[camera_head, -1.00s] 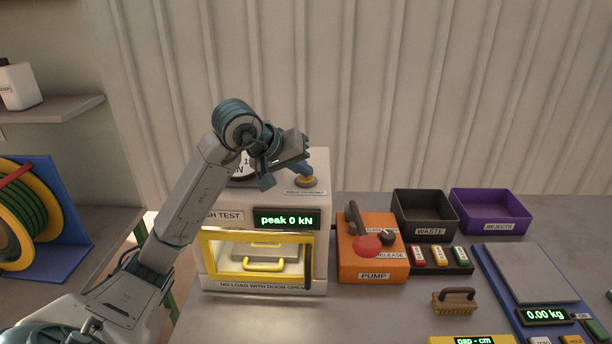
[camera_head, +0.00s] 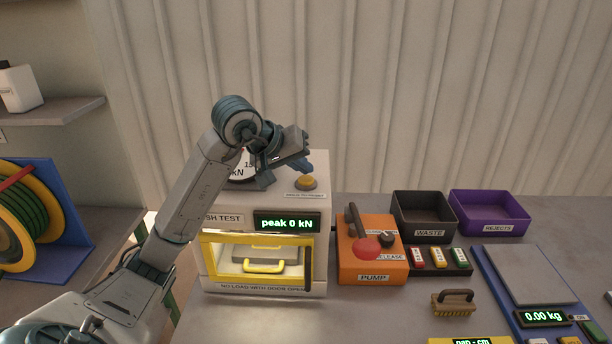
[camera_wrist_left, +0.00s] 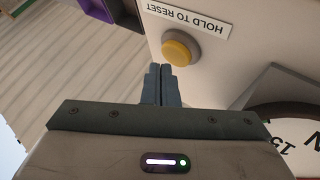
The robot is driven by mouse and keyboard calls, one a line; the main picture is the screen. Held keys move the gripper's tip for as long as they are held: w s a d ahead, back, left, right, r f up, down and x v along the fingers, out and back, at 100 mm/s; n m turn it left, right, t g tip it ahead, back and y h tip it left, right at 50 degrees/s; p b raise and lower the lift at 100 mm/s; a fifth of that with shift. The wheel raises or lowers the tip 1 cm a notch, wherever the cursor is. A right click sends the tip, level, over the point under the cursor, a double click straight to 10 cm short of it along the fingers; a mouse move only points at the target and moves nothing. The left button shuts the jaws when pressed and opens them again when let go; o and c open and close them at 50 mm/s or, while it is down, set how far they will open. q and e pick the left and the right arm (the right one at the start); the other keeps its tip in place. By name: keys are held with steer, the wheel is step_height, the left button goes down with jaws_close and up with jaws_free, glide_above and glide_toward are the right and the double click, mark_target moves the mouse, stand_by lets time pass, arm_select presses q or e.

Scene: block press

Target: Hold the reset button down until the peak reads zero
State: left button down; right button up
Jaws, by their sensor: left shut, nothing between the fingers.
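The yellow reset button (camera_head: 306,183) sits in a grey ring on top of the white press (camera_head: 318,205), beside its label. In the left wrist view the button (camera_wrist_left: 181,48) is clear, with a "HOLD TO RESET" label (camera_wrist_left: 188,17) beside it. My left gripper (camera_head: 308,169) is shut and empty, its fingertips just above and behind the button, seemingly apart from it. The fingertips (camera_wrist_left: 161,70) also show near the button in the left wrist view. The green display (camera_head: 287,222) reads "peak 0 kN". My right gripper is not in view.
A round dial (camera_head: 241,168) on the press is partly hidden by my left arm. The orange pump (camera_head: 350,262) stands to the right of the press. Waste (camera_head: 430,234) and rejects (camera_head: 492,226) bins stand further right. A brush (camera_head: 454,303) lies in front.

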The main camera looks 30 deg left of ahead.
mark_target(302, 181)
arm_select(q)
steer(key=shift+r, duration=0.3)
step_height(302, 181, up, 5)
steer(key=p, duration=0.3)
steer(key=shift+p, duration=0.4)
steer(key=shift+f, duration=0.1)
